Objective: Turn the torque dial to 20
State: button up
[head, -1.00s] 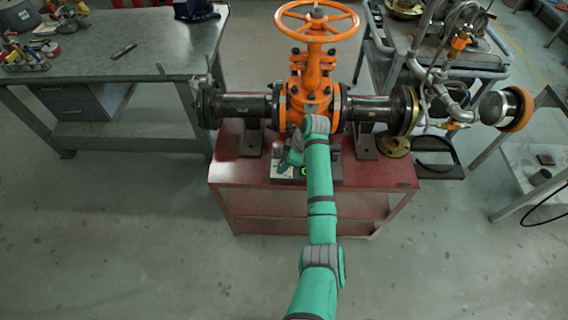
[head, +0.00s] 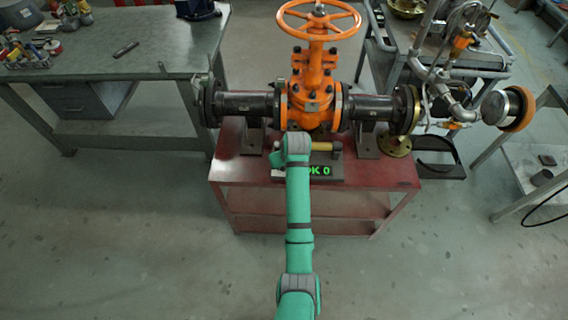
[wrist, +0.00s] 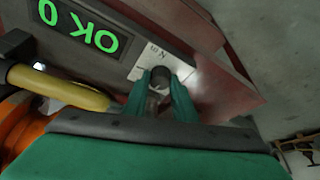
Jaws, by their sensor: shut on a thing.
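The torque dial (wrist: 160,74) is a small dark round knob on a pale marked plate in the wrist view. My gripper (wrist: 161,88) has its two green fingers on either side of the knob and is shut on it. In the head view my arm hides the dial and the fingers. A green display (wrist: 80,27) on the device reads "OK 0" upside down in the wrist view. The same display (head: 319,171) is partly covered by my arm in the head view. The marks on the plate are too small to read surely.
A yellow-handled tool (wrist: 58,87) lies beside the display. The orange gate valve (head: 317,95) with its handwheel stands behind the device on the red bench (head: 385,180). A grey workbench (head: 150,60) is at the left. The floor in front is clear.

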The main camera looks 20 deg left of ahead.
jog(key=shift+a+m+t+h, duration=0.1)
jog(key=shift+m+t+h, duration=0.2)
jog(key=shift+m, duration=0.85)
jog(key=shift+a+m+t+h, duration=0.15)
jog(key=shift+m+h, duration=0.25)
jog(key=shift+m, duration=0.75)
jog(key=shift+d, duration=0.1)
jog(key=o, duration=1)
jog(key=shift+o, duration=0.2)
jog(key=v, duration=1.1)
jog(key=shift+f, duration=0.1)
